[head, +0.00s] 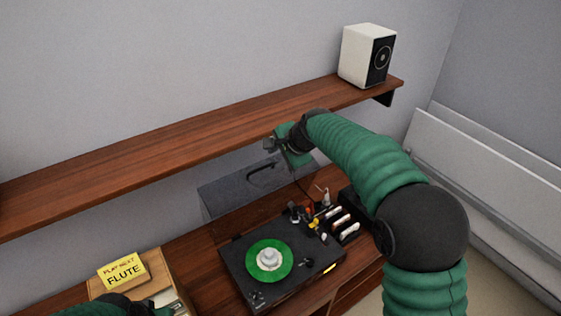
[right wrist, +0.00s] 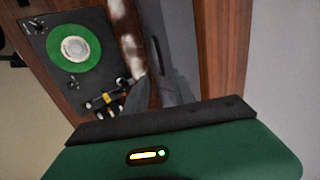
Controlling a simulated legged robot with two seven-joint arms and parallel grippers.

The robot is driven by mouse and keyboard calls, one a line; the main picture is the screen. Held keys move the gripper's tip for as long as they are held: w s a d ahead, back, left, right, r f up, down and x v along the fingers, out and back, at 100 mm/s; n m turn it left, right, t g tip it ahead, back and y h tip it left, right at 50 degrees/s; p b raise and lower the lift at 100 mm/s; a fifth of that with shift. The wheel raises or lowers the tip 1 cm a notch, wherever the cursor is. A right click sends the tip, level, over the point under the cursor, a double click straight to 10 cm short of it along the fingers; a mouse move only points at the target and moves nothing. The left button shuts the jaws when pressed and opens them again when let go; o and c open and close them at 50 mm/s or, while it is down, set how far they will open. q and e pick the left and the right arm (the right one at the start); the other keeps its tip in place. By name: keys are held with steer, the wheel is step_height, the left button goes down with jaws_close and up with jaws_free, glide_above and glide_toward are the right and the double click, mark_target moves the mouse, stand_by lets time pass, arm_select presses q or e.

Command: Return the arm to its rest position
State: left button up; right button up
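My right arm comes in from the right in the head view and reaches over the desk toward the shelf. Its gripper (head: 272,146) is just below the shelf's front edge, above a grey lid with a dark handle (head: 262,174). In the right wrist view the dark fingers (right wrist: 160,90) stand apart with nothing seen between them. My left arm shows only as a green and dark part (head: 110,305) at the bottom left; its fingers cannot be made out.
A white speaker (head: 358,55) stands on the right end of the wooden shelf (head: 190,137). Below is a turntable (head: 235,258) with a green record (head: 256,273). Several small items stand right of it. A white radiator (head: 490,170) is at right.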

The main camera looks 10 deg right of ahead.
steer(key=v, duration=0.2)
steer(key=shift+s+r, duration=0.1)
steer(key=shift+r, duration=0.15)
steer(key=shift+d, duration=0.1)
steer(key=s+d+f+n+g+h+b, duration=0.1)
steer(key=s+f+n+b, duration=0.5)
steer(key=s+f, duration=0.9)
steer(key=s+d+f+n+g+h+b, duration=0.1)
steer(key=s+d+f+n+g+b, duration=0.2)
steer(key=s+f, duration=1.3)
steer(key=n+b, duration=0.3)
steer(key=n, duration=0.2)
steer(key=shift+s+g+h, duration=0.3)
steer(key=shift+d, duration=0.15)
